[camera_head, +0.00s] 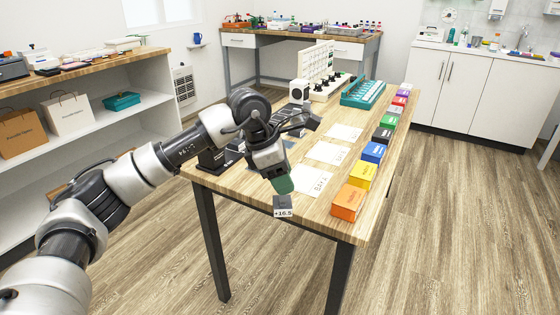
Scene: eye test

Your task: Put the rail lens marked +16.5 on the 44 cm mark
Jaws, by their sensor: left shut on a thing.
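My left gripper (280,178) comes in from the left and points down near the table's front edge. It is shut on the rail lens marked +16.5, whose dark base with a white label (283,212) shows below a rounded green part between the fingers. The lens hangs near the front edge; I cannot tell whether it touches anything. No rail with a readable 44 cm mark shows; my arm hides part of the table's left side. My right gripper is not in view.
Coloured boxes, including an orange one (348,202) and a yellow one (362,176), line the wooden table's right edge. White sheets (328,153) lie beside them. A teal rack (362,93) and a white upright board (318,66) stand at the back. Black items (212,162) lie at left.

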